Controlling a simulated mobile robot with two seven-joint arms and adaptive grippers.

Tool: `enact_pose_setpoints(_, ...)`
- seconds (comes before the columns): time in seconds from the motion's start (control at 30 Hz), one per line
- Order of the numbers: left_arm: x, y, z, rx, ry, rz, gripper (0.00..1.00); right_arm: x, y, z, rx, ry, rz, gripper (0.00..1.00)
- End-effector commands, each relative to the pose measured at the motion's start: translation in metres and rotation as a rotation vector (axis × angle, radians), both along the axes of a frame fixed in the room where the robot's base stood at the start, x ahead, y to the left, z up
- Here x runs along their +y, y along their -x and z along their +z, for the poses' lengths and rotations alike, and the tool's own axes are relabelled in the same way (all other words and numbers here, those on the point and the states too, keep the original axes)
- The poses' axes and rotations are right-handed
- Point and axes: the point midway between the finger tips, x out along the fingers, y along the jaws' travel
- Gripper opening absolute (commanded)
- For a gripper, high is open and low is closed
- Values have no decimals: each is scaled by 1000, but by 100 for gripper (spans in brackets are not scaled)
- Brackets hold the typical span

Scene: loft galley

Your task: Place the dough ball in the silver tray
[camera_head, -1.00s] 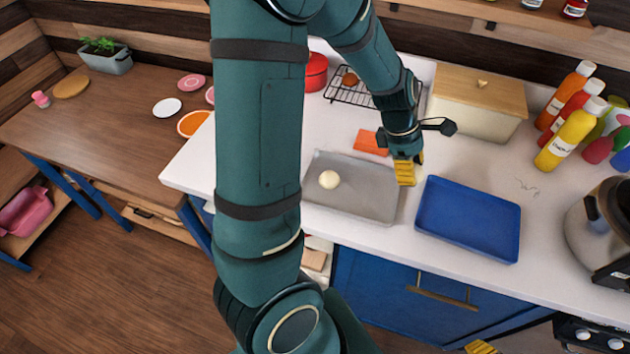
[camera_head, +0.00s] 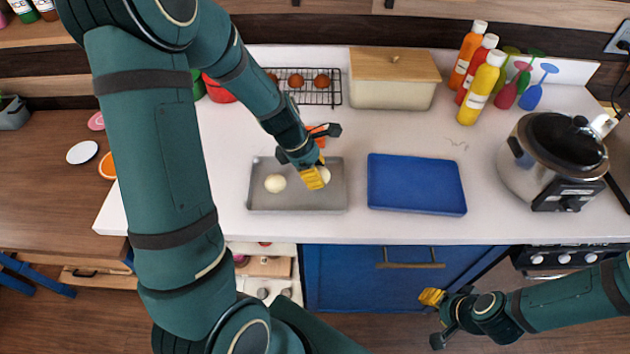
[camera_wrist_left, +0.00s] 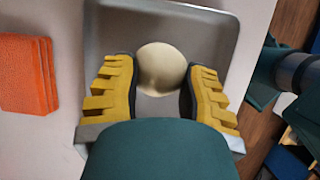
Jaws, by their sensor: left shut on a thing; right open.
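The silver tray (camera_head: 300,202) lies on the white counter, left of the blue tray. My left gripper (camera_head: 317,177) is over the right half of the silver tray, shut on a pale round dough ball (camera_head: 326,174). In the left wrist view the dough ball (camera_wrist_left: 161,69) sits between the yellow fingers, with the silver tray (camera_wrist_left: 215,35) behind it. I cannot tell if this ball touches the tray floor. Another dough ball (camera_head: 275,183) rests in the tray's left half. My right gripper (camera_head: 432,298) is open and empty, low in front of the blue cabinet.
The blue tray (camera_head: 415,185) lies close on the right. Behind are a wire rack (camera_head: 318,95) with brown balls, a bread box (camera_head: 393,85) and sauce bottles (camera_head: 482,88). A cooker (camera_head: 555,160) stands at right.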

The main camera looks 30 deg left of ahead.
Motion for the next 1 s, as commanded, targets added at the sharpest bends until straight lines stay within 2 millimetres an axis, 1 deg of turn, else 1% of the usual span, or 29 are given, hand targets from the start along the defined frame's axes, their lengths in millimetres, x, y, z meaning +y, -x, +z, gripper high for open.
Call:
enact_pose_setpoints(0.03,0,1,-9,4,1,1,5,0,0,-5,0,1,0,47)
enact_pose_setpoints(0.1,0,1,-20,4,1,3,5,0,1,-9,2,0,2,47)
enact_pose_setpoints(0.2,0,1,-30,2,1,1,5,1,3,-12,7,-1,5,47)
enact_pose_setpoints(0.47,0,0,-30,1,0,0,5,1,3,-11,7,-1,6,47)
enact_pose_setpoints(0.57,0,0,-33,1,1,1,5,1,3,-13,8,-2,6,47)
enact_pose_setpoints(0.6,0,0,-33,1,1,1,51,1,4,-14,8,-2,6,47)
enact_pose_setpoints(0.63,0,0,-33,1,1,1,61,1,4,-13,8,-2,6,47)
enact_pose_setpoints(0.67,0,0,-32,1,1,1,68,1,4,-13,8,-2,6,47)
enact_pose_setpoints(1.0,0,0,-30,1,0,0,68,1,3,-12,8,-2,6,47)
